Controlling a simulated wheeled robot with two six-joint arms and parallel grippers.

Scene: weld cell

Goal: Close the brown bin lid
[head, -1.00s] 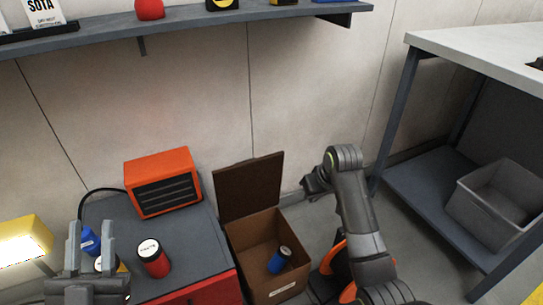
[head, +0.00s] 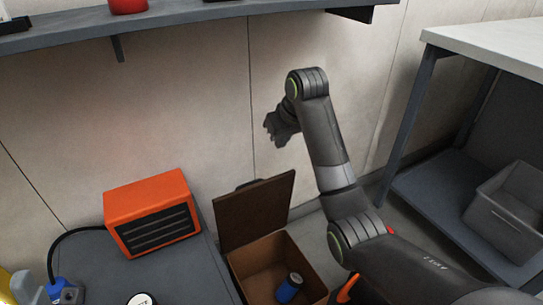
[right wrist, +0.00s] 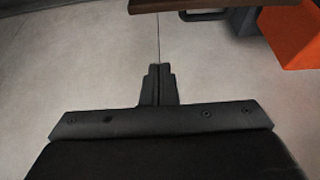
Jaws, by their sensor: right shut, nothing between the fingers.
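The brown bin (head: 312,262) stands on the floor to the right of the red-sided cabinet, with a blue can (head: 289,287) inside. Its brown lid (head: 255,212) stands up at the back, tilted, and the bin is open. My right gripper (head: 270,129) is shut and empty, above the lid and in front of the wall. In the right wrist view its fingers (right wrist: 158,72) are together, and a brown edge (right wrist: 180,5), likely the lid, shows at the top, apart from them.
An orange heater (head: 152,213) sits on the grey cabinet top (head: 180,275) left of the lid. A shelf (head: 180,22) runs along the wall above. A workbench (head: 500,52) with a grey bin (head: 508,212) on its lower shelf stands at the right.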

